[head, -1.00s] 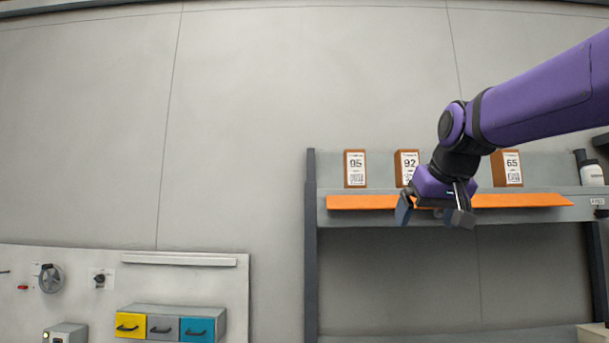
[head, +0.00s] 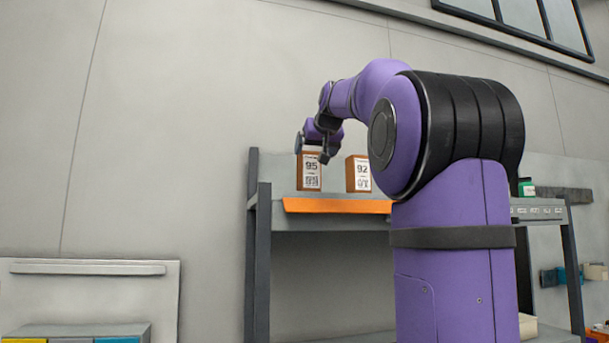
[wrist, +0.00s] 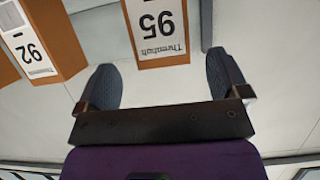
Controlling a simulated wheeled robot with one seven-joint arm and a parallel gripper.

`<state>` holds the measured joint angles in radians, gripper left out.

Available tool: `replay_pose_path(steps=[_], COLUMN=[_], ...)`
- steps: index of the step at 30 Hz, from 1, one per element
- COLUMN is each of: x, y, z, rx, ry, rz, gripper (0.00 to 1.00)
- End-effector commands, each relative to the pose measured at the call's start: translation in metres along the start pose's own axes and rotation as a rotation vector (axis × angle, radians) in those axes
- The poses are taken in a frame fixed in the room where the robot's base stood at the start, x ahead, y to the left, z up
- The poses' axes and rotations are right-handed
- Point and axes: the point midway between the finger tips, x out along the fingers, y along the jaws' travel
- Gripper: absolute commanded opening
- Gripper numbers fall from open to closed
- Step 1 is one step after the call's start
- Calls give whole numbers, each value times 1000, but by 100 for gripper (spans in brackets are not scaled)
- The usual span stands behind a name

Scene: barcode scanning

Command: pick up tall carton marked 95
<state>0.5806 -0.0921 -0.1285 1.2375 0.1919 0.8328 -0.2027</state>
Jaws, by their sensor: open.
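The tall carton marked 95 (head: 312,179) stands upright on the shelf, brown with a white label. In the wrist view this carton (wrist: 159,32) appears upside down at the top, just beyond the gap between the fingertips. My gripper (head: 311,154) is open and empty, in front of the carton's upper part in the head view. In the wrist view my gripper (wrist: 164,68) has one finger on each side of the carton's line, with pale background between them. I cannot tell whether a fingertip touches the carton.
The carton marked 92 (head: 358,173) stands to the right on the same shelf; it is at the left in the wrist view (wrist: 33,45). An orange strip (head: 335,206) runs along the shelf front. My arm hides the shelf further right. A dark post (head: 251,240) stands at the left.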

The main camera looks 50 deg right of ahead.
Motion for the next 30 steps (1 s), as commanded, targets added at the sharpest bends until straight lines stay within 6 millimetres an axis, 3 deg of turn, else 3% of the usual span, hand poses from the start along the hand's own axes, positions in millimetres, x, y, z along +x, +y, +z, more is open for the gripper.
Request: replay_pose_path(steps=[10, 18, 26, 30], x=[29, 65, 68, 68], y=[-1, -4, -4, -4], z=[-1, -3, -3, -3], rx=[1, 1, 1, 1], ry=[-1, 1, 2, 1], rz=[0, 1, 1, 1], gripper=[94, 94, 94, 61])
